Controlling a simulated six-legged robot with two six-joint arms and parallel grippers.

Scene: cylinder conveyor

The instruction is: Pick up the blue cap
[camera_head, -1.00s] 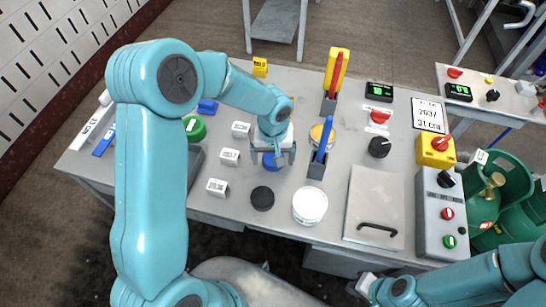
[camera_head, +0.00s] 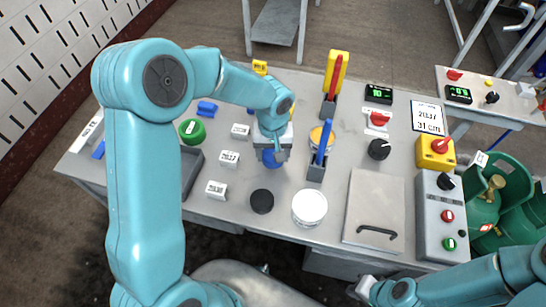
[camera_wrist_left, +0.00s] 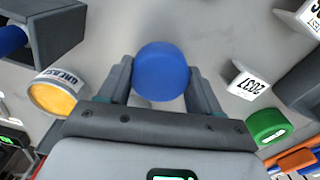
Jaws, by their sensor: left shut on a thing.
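The blue cap (camera_head: 270,159) is a short round disc on the grey table. In the left wrist view the blue cap (camera_wrist_left: 162,71) sits between the two fingers of my left gripper (camera_wrist_left: 162,85), which is shut on it. In the head view my left gripper (camera_head: 272,153) points down over the cap and hides part of it. I cannot tell whether the cap is lifted off the table. My right gripper (camera_head: 362,287) is at the bottom of the head view, off the table's front edge; its fingers are too small to read.
Small white label blocks (camera_head: 229,159) lie to the left. A holder with a blue handle (camera_head: 323,140) and a yellow-topped tin (camera_wrist_left: 56,95) are close to the gripper.

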